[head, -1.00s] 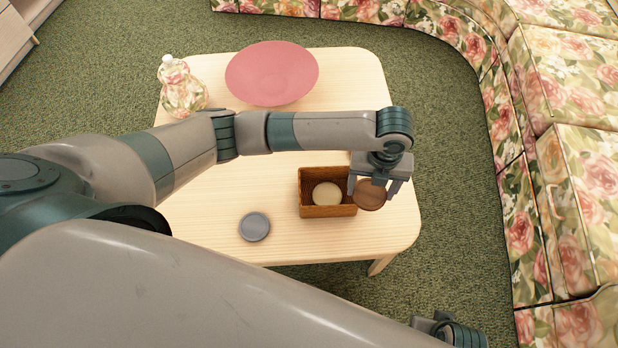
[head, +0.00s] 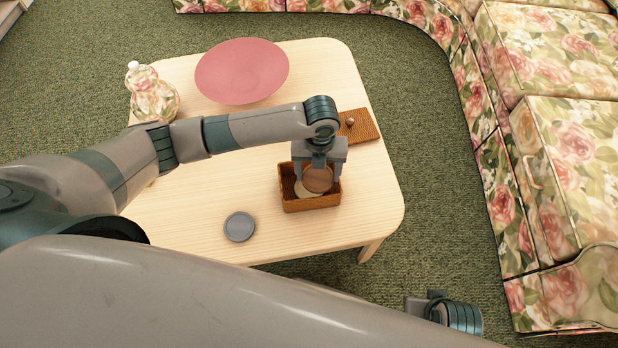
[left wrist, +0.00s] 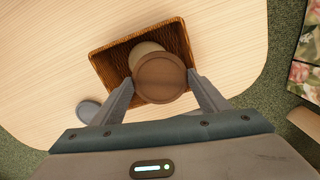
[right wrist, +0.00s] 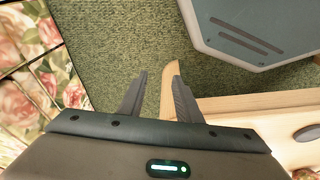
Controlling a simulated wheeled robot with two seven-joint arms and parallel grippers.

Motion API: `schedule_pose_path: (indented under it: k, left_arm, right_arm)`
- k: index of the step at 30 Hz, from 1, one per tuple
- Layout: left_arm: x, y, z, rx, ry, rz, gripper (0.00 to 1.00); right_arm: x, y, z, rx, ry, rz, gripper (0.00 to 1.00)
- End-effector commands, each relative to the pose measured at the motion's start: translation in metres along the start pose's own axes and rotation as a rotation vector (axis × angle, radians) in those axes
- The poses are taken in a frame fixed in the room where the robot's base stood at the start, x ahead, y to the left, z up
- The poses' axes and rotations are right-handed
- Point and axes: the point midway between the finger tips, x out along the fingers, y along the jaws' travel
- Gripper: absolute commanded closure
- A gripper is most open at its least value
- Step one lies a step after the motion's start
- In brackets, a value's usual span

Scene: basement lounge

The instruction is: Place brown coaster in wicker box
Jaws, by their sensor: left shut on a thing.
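The brown coaster (head: 318,179) is round and is held between the fingers of my left gripper (head: 319,176), over the right part of the wicker box. The wicker box (head: 312,203) is open and stands on the light wood table. A cream coaster (head: 302,190) lies inside it, partly hidden by the brown one. In the left wrist view the brown coaster (left wrist: 160,78) overlaps the opening of the box (left wrist: 108,66). I cannot tell whether it is above the rim or inside. My right gripper (right wrist: 160,82) is open and empty, beside the table's edge over the carpet.
A grey coaster (head: 239,227) lies on the table (head: 200,230) left of the box. A wicker lid (head: 359,127) with a knob lies behind the box. A floral sofa (head: 560,150) is at the right.

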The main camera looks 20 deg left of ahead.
Motion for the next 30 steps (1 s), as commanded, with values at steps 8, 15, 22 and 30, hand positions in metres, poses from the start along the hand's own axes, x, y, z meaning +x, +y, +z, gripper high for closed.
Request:
schedule_pose_path:
  k: [8, 15, 22, 30]
  left_arm:
    - [0.015, 0.024, 0.01, 0.001, 0.0, 0.001, 0.53]
    - [0.016, 0.024, 0.01, 0.001, 0.0, 0.0, 0.53]
    - [0.028, 0.024, 0.009, -0.001, 0.003, 0.001, 0.53]
    - [0.055, 0.024, 0.009, 0.0, 0.001, 0.001, 0.53]
  right_arm:
    - [-0.005, 0.0, 0.0, 0.0, 0.001, 0.0, 0.69]
    - [-0.006, 0.0, -0.001, 0.0, 0.003, 0.001, 0.69]
    - [-0.003, 0.0, 0.002, 0.001, -0.006, 0.001, 0.69]
    - [-0.017, 0.0, 0.001, 0.001, -0.001, 0.001, 0.69]
